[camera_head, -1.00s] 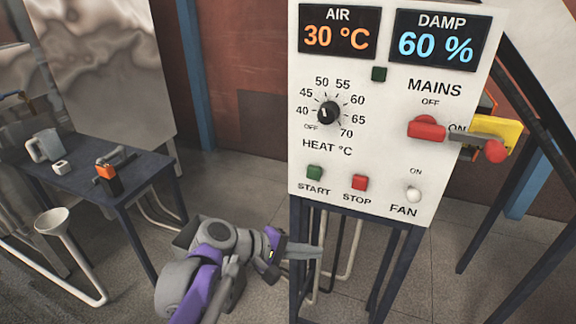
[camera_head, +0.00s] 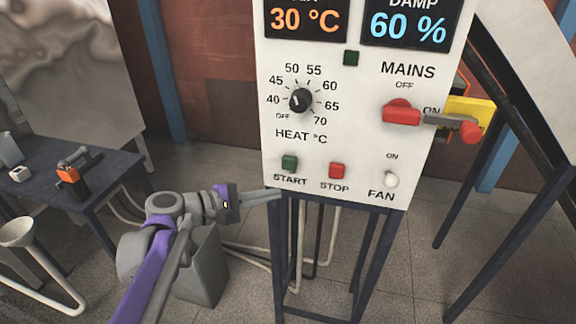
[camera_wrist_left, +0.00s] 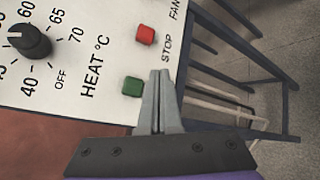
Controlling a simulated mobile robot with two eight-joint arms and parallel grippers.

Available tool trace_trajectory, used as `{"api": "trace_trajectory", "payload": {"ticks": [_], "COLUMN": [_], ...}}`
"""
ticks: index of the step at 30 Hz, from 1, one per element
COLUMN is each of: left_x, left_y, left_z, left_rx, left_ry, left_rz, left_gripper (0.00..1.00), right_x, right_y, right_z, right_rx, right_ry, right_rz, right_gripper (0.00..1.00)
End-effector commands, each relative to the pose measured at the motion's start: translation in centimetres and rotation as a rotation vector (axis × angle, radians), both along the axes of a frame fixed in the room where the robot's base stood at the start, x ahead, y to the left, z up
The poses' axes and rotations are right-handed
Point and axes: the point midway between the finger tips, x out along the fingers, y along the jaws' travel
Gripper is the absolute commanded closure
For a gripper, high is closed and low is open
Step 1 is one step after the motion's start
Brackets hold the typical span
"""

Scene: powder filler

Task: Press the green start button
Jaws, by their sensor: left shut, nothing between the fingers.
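The green start button (camera_head: 289,162) sits at the lower left of the white control panel (camera_head: 345,150), above the word START. It also shows in the left wrist view (camera_wrist_left: 132,86), just left of my fingertips. My left gripper (camera_head: 276,192) is shut and empty, with its fingertips at the panel's lower left edge, a little below the button. In the left wrist view, the closed fingers (camera_wrist_left: 160,75) lie beside the green button, between it and the panel edge; I cannot tell whether they touch the panel. My right gripper is not in view.
The red stop button (camera_head: 337,170) is right of the start button. The heat knob (camera_head: 300,100), red mains lever (camera_head: 402,112) and fan switch (camera_head: 391,180) share the panel. A dark table (camera_head: 108,172) stands at left. Floor below the panel shows open space between the legs.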

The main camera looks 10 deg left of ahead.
Motion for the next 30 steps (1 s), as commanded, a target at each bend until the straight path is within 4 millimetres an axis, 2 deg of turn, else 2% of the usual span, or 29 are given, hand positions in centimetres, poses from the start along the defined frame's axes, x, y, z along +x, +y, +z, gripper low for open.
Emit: {"api": "trace_trajectory", "payload": {"ticks": [9,15,21,30], "left_x": [4.5,6.7,7.5,7.6], "left_y": [-0.2,-0.3,-0.3,-0.3], "left_z": [-0.1,0.0,0.0,0.0], "left_rx": [0.000,0.001,0.001,0.001], "left_ry": [0.001,0.000,0.000,0.001], "left_rz": [-0.003,-0.002,-0.001,-0.001], "left_gripper": [1.00,1.00,1.00,1.00], "right_x": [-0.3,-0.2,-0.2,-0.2], "right_y": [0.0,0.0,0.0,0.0], "right_z": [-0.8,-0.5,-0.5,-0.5], "right_rx": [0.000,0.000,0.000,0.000], "right_ry": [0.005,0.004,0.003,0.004], "right_rz": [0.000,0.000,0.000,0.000], "right_gripper": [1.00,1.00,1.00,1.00]}}
